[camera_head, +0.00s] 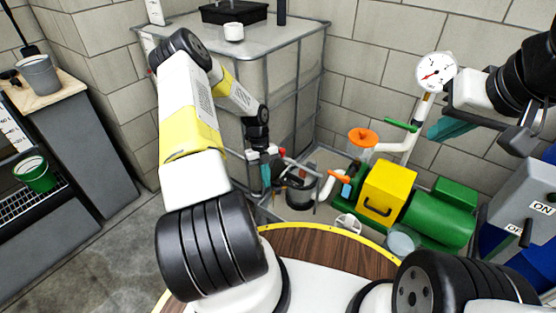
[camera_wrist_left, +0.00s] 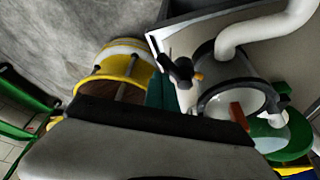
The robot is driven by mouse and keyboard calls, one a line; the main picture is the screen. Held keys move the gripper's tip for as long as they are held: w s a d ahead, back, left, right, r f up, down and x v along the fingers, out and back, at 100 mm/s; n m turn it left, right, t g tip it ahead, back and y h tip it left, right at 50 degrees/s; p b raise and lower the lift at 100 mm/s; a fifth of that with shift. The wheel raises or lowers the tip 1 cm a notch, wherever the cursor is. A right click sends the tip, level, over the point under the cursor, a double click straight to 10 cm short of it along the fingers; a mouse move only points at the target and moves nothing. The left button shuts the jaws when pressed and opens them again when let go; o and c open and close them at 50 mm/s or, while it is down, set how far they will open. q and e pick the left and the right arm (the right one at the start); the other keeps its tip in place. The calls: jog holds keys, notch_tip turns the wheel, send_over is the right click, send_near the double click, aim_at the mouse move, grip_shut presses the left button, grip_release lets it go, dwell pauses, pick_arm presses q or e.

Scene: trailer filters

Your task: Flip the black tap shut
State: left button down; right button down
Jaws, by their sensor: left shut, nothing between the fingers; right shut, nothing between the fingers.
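A small black handle (camera_wrist_left: 180,72) with an orange knob shows in the left wrist view, just beside the teal fingers of my left gripper (camera_wrist_left: 170,92). It looks like the black tap, but I cannot tell its turn or whether it is touched. In the head view my left gripper (camera_head: 266,174) is shut and empty, pointing down at the front of the caged tank (camera_head: 290,85), left of a clear filter bowl with a black rim (camera_head: 300,192). The tap is hard to make out there. My right gripper (camera_head: 450,129) is shut and empty at the upper right, below a gauge.
The filter bowl (camera_wrist_left: 240,100) and a white pipe (camera_wrist_left: 265,30) stand close to the left gripper. A yellow box (camera_head: 387,187), green pump (camera_head: 440,215), orange handle (camera_head: 362,137) and green lever (camera_head: 401,125) crowd the right. Open floor (camera_head: 110,240) lies left.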

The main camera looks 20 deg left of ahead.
pick_arm(q)
jog(key=shift+w+a, duration=0.15)
jog(key=shift+w, duration=0.05)
dwell(0.3)
dwell(0.3)
jog(key=v, duration=0.7)
jog(key=shift+w+r, duration=0.1)
jog(key=shift+r, duration=0.25)
